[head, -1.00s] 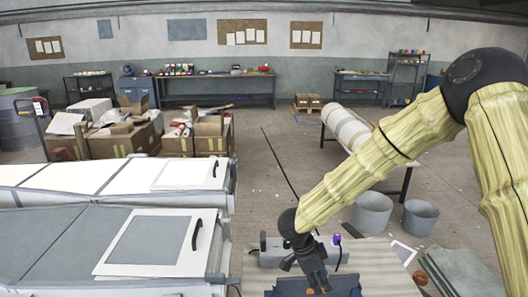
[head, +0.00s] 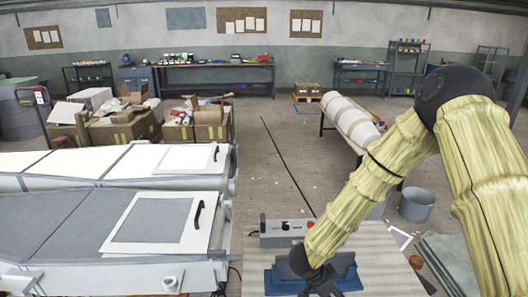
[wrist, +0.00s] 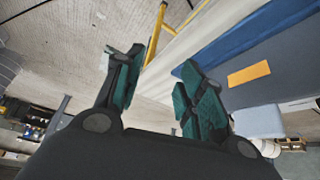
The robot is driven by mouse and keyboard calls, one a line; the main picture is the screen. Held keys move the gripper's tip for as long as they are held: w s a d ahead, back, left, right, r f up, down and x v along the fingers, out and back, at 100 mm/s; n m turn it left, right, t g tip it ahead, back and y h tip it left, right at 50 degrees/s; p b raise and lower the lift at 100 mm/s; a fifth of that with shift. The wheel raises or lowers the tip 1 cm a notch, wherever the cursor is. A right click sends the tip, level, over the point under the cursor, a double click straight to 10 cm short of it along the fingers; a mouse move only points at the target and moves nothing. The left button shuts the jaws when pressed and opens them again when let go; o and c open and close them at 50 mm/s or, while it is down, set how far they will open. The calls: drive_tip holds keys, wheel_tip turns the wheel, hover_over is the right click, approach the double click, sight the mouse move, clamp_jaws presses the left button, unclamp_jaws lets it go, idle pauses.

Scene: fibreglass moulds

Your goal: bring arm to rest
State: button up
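My arm, in a pale yellow cover with black joints, comes in from the right of the head view and bends down to the left. My gripper (head: 322,288) is at its end, low over a wooden-topped bench (head: 385,262) and in front of a blue block-like piece (head: 345,268). In the wrist view, my gripper (wrist: 158,85) has its two teal-padded fingers spread apart with nothing between them. In the head view its fingertips are partly cut off by the lower edge. I cannot tell whether it touches the bench.
A grey control box (head: 284,232) with a red knob stands at the bench's back. White moulds (head: 160,235) with hatch panels lie left. A grey bucket (head: 417,205) and a padded roll on a stand (head: 350,120) are at right. Open floor lies in the middle.

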drive_tip(key=s+d+f+n+t+y+b, duration=0.1)
drive_tip(key=s+d+f+n+y, duration=0.15)
drive_tip(key=s+f+n, duration=0.75)
drive_tip(key=s+f+n+g+y, duration=0.1)
drive_tip(key=s+f, duration=0.2)
drive_tip(key=s, duration=0.4)
drive_tip(key=s+f+n+g+y+b, duration=0.1)
drive_tip(key=s+f, duration=0.2)
drive_tip(key=s, duration=0.5)
drive_tip(key=s+f+n+g+y, duration=0.1)
drive_tip(key=s+f, duration=0.2)
drive_tip(key=s, duration=0.5)
drive_tip(key=shift+a+f+n, duration=0.2)
drive_tip(key=shift+a+n, duration=0.05)
drive_tip(key=shift+n, duration=0.05)
drive_tip(key=shift+c, duration=0.5)
